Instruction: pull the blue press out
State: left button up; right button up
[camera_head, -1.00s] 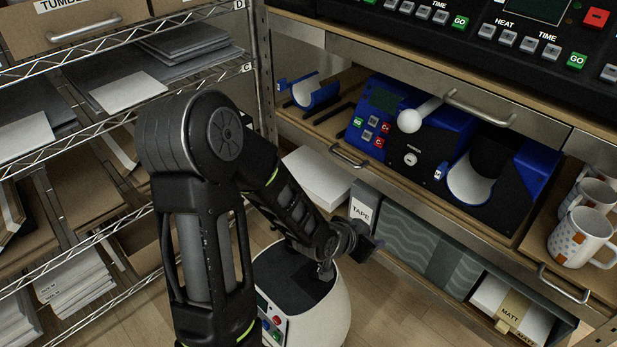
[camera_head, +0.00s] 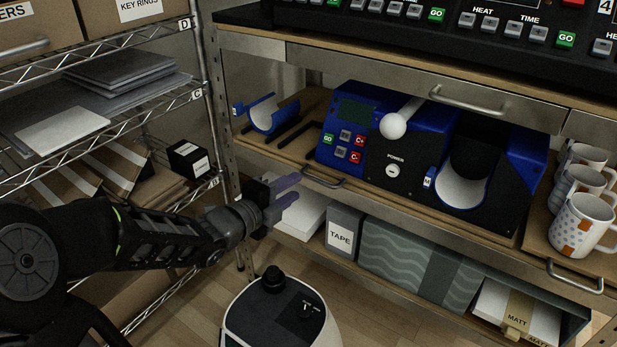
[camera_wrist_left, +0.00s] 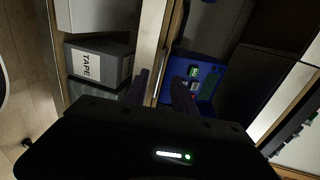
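The blue press (camera_head: 345,147) stands on a wooden shelf board (camera_head: 262,142) under the counter, with a white ball-ended lever (camera_head: 393,125) and a white curved cradle (camera_head: 462,188). A metal bar handle (camera_head: 324,180) is on the board's front edge, at the press's left end. My left gripper (camera_head: 287,192) is open, with its two fingers apart just left of and slightly below that handle, not visibly touching it. The wrist view shows both fingers (camera_wrist_left: 160,90) apart near the board's edge, and the press's blue panel (camera_wrist_left: 207,80) beyond. My right gripper is not in view.
A loose blue cradle (camera_head: 268,115) lies left of the press. Patterned mugs (camera_head: 583,222) stand on the right board. Below are a TAPE box (camera_head: 343,232) and a wavy-patterned box (camera_head: 395,258). A wire rack (camera_head: 150,120) stands close on the left.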

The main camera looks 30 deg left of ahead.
aim_at(309, 178)
pick_arm(q)
jog(key=b+x, duration=0.1)
jog(key=x, duration=0.6)
jog(key=shift+w+b, duration=0.35)
jog(key=shift+w, duration=0.05)
jog(key=shift+c, duration=0.2)
grip_shut()
jog(key=shift+f, duration=0.1)
dwell(0.9)
